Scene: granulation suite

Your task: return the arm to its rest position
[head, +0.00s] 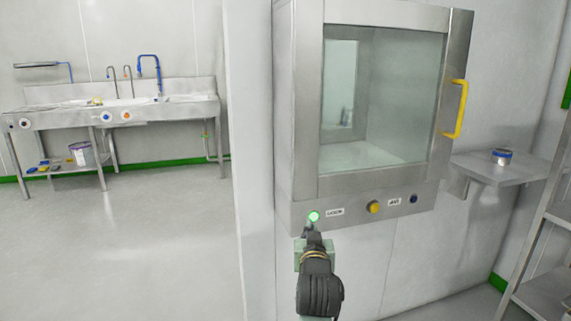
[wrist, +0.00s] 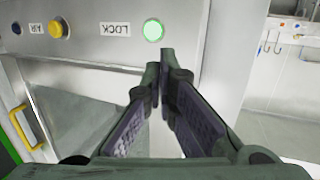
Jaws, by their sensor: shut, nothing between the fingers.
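My gripper (head: 312,232) is in front of the lower left part of the steel pass-through cabinet (head: 290,120). Its fingers are shut and empty, with the tips just below a lit green button (head: 314,216). In the wrist view my gripper (wrist: 163,62) points up at the panel, and the green button (wrist: 153,30) glows just above the fingertips. I cannot tell whether the tips touch the panel. The button is beside the LOCK label (wrist: 115,29).
The cabinet's glass door (head: 385,95) is closed and has a yellow handle (head: 455,108). A yellow button (head: 374,207) is on the panel. A wall shelf (head: 500,172) holds a small round container (head: 501,157). A steel sink bench (head: 70,118) stands far left, with open floor before it.

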